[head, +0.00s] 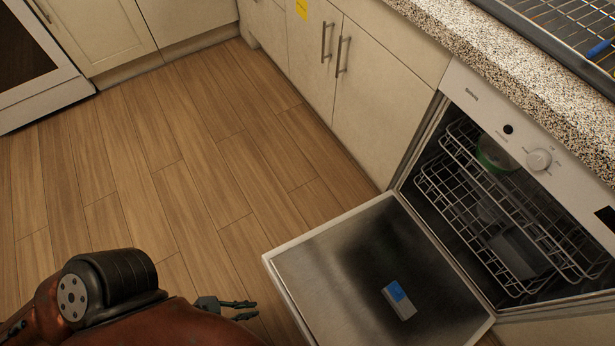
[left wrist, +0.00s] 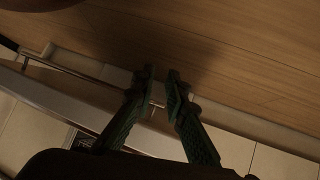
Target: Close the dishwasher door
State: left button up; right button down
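The dishwasher door (head: 340,262) is swung down, open, in the lower right of the head view, with its inner face up. The dishwasher (head: 465,100) has a white control panel with a knob. My left gripper (head: 257,309) is just left of the door's edge, with a small gap visible to it. Its two fingers are slightly apart with nothing between them. In the left wrist view the fingers (left wrist: 162,73) also show a gap, in front of a metal bar and pale panel that I cannot identify for certain. My right gripper is not in view.
A small box with a blue top (head: 398,298) is on the door's inner face. A wire rack (head: 480,190) stands inside the dishwasher. Cream cabinets (head: 375,115) and a speckled counter (head: 500,62) adjoin it. The wooden floor (head: 170,150) is clear left of the door.

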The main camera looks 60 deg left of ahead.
aim_at(332, 279)
jog(key=z, duration=0.25)
jog(key=k, duration=1.15)
jog(key=u, duration=0.25)
